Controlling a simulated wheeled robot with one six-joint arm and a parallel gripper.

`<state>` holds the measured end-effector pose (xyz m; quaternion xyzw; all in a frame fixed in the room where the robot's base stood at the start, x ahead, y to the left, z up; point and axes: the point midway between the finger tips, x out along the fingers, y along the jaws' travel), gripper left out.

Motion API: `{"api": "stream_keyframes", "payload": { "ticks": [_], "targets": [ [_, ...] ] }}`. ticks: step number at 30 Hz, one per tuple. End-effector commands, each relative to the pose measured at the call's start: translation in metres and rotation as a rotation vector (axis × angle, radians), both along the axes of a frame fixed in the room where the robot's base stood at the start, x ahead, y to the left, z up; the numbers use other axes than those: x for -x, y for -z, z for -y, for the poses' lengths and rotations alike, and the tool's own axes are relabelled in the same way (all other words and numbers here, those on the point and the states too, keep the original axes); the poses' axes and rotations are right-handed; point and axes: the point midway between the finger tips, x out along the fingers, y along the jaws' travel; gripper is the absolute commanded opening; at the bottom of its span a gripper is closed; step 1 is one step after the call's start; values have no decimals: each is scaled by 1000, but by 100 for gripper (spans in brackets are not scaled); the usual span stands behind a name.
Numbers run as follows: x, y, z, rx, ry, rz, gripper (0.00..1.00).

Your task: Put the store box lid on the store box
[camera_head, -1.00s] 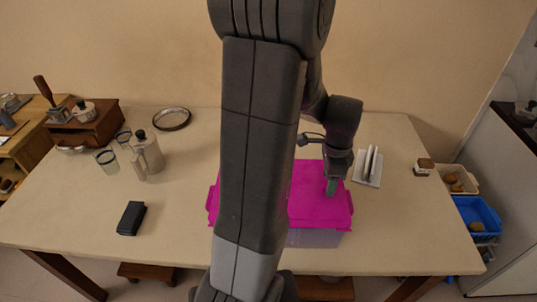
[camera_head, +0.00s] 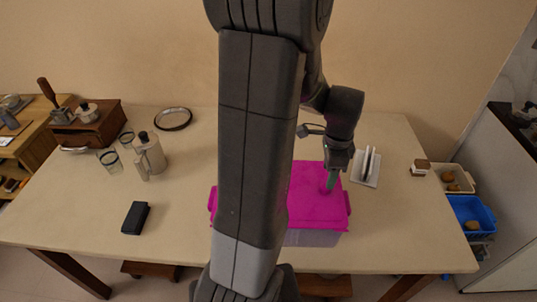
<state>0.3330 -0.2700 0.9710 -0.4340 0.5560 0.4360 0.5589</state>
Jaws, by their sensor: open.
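The store box (camera_head: 313,238) is a pale grey-purple box near the table's front edge, partly hidden behind my arm. The magenta store box lid (camera_head: 315,210) lies over its top and looks roughly level; whether it is fully seated cannot be told. My gripper (camera_head: 330,182) is open, at the lid's upper right part, pointing down. Its fingertips overlap the lid in the picture; whether they touch it is unclear. The middle of the lid and box is hidden by my arm.
A white holder with upright plates (camera_head: 368,166) stands just right of my gripper. A round tray (camera_head: 173,118) lies at the back. The table's right front is clear.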

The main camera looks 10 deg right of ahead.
Motion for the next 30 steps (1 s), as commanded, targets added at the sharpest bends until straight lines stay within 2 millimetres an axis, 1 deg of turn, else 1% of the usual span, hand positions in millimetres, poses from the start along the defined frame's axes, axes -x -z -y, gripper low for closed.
{"api": "stream_keyframes", "payload": {
  "ticks": [1, 18, 30],
  "targets": [
    [0, -4, 0, 0, 0, 0, 54],
    [0, -26, 0, 0, 0, 0, 54],
    [0, -27, 0, 0, 0, 0, 54]
  ]
}}
